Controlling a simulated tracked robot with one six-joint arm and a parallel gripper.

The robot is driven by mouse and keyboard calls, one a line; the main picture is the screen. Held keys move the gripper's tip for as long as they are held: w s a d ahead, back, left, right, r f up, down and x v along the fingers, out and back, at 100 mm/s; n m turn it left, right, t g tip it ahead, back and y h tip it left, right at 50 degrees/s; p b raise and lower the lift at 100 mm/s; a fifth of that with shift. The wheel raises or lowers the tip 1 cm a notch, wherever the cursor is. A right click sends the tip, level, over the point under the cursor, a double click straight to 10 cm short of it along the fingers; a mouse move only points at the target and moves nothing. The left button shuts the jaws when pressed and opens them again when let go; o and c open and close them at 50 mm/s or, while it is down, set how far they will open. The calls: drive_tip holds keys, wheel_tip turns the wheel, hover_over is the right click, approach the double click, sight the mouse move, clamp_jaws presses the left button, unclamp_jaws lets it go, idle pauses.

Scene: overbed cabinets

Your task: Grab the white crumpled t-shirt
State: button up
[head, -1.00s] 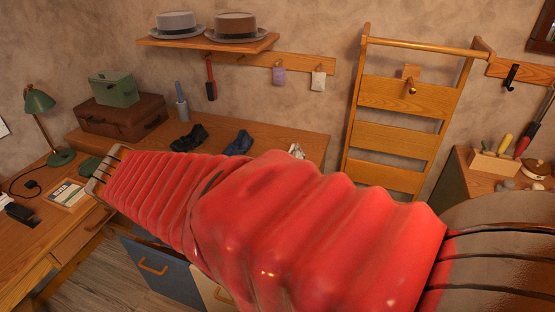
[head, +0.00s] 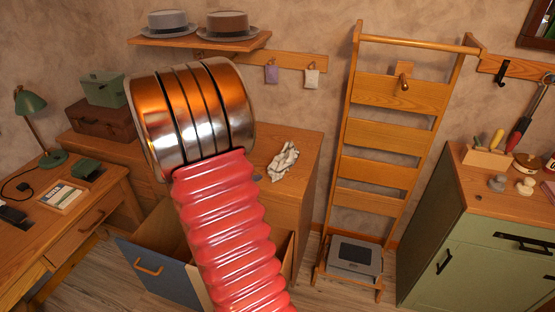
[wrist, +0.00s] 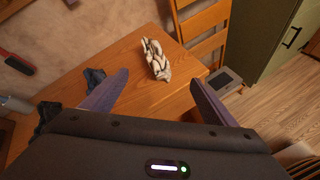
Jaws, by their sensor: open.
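The white crumpled t-shirt (head: 283,160), with dark markings, lies on the wooden cabinet top (head: 309,140) near its right end. In the wrist view the t-shirt (wrist: 157,61) lies ahead of my gripper (wrist: 160,78), roughly centred between the two fingers and beyond their tips. My gripper is open, with nothing between the fingers. In the head view my red arm hides the gripper and the middle of the cabinet top.
Dark blue cloths (wrist: 95,77) lie by the left finger. A drawer with a blue front (head: 160,262) stands open below. A wooden ladder rack (head: 388,135) stands right of the cabinet; a hat shelf (head: 200,40) hangs above.

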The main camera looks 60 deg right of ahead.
sight(273, 168)
drive_tip(key=d+f+n, duration=0.2)
drive_tip(key=d+f, duration=0.1)
drive_tip(key=d+f+n+h, duration=0.1)
drive_tip(key=d+f+n, duration=0.1)
drive_tip(key=d+f, duration=0.2)
drive_tip(key=d+f+n, duration=0.2)
drive_tip(key=d+f, duration=0.2)
drive_tip(key=shift+s+d+f+t+h, duration=0.1)
drive_tip(key=shift+s+f+t+h, duration=0.05)
drive_tip(key=shift+s+t+h, duration=0.2)
drive_tip(key=shift+d, duration=0.1)
drive_tip(key=shift+x, duration=4.2)
drive_tip(key=shift+d, duration=0.1)
drive_tip(key=shift+x, duration=2.55)
drive_tip(key=shift+f, duration=0.15)
drive_tip(key=shift+c, duration=0.3)
drive_tip(key=c, duration=1.1)
